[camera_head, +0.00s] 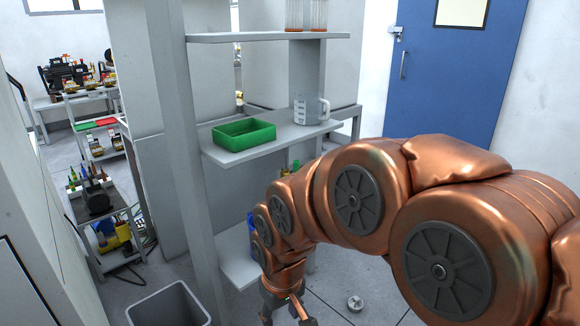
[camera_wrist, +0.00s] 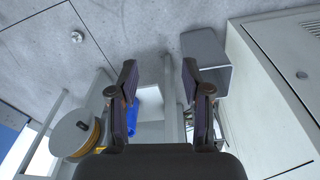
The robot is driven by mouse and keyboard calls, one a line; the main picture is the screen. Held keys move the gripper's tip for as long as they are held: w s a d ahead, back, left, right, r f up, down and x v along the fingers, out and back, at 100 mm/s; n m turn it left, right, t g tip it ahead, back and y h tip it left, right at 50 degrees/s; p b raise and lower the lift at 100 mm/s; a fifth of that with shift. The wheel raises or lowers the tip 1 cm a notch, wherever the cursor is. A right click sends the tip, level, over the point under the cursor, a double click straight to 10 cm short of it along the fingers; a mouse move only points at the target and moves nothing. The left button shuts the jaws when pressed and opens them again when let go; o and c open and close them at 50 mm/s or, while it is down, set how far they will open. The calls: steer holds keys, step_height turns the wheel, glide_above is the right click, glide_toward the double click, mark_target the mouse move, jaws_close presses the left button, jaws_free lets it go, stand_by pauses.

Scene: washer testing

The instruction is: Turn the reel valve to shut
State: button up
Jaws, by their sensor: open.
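My gripper (camera_head: 286,306) hangs low in front of the shelf unit in the head view, pointing down. In the wrist view its two dark fingers (camera_wrist: 160,72) are spread apart with nothing between them. A round grey drum with a yellow-orange coil (camera_wrist: 84,134), which looks like a reel, is at the lower left of the wrist view, left of the fingers and apart from them. In the head view I cannot pick out this reel; my arm covers much of the right side.
A small round metal piece (camera_head: 355,303) is on open floor. A blue door (camera_head: 455,75) is behind.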

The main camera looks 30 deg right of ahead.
mark_target(296, 164)
steer(key=w+d+r+t+b, duration=0.1)
steer(key=w+d+t, duration=0.3)
steer(key=w, duration=0.8)
steer(key=w+d+r+t+b, duration=0.1)
steer(key=w+d+t, duration=0.25)
steer(key=w, duration=0.75)
steer(key=w+d+r+t+b, duration=0.1)
steer(key=w+d+t, duration=0.3)
steer(key=w, duration=0.8)
steer(key=w+d+r+t+b, duration=0.1)
steer(key=w+d+t, duration=0.4)
steer(key=d, duration=0.5)
steer(key=s+d+t+y+b, duration=0.1)
steer(key=s+d+t, duration=0.3)
steer(key=d, duration=0.5)
steer(key=shift+t, duration=0.25)
steer(key=shift+b+x, duration=0.4)
steer(key=shift+x, duration=3.95)
steer(key=shift+w+a+f, duration=0.1)
steer(key=shift+f, duration=0.05)
steer(key=shift+c, duration=0.3)
jaws_close()
